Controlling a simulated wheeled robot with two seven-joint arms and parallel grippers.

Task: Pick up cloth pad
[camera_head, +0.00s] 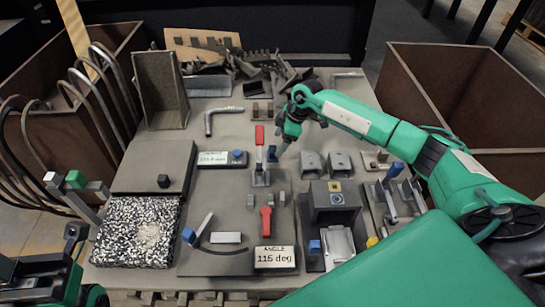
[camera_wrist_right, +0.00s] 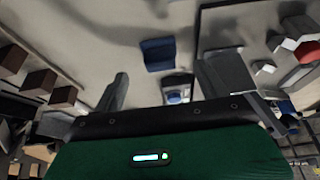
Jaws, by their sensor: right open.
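A black-and-white speckled pad (camera_head: 120,240), which looks like the cloth pad, lies flat at the front left of the table, with a pale patch on it. My right gripper (camera_head: 287,145) is over the middle of the table near a red upright handle, well to the right of and behind the pad. In the right wrist view my right gripper (camera_wrist_right: 168,88) is open, its two grey fingers apart with nothing between them. The pad is not clearly seen there. Part of my left arm (camera_head: 70,275) shows at the lower left corner; its jaws cannot be made out.
A dark flat plate (camera_head: 155,180) with a small black cube lies behind the pad. A bending fixture with red handles (camera_head: 266,222) and an angle label (camera_head: 275,257) stands right of it. Brown bins (camera_head: 440,85) flank the table. Scrap pieces lie at the back.

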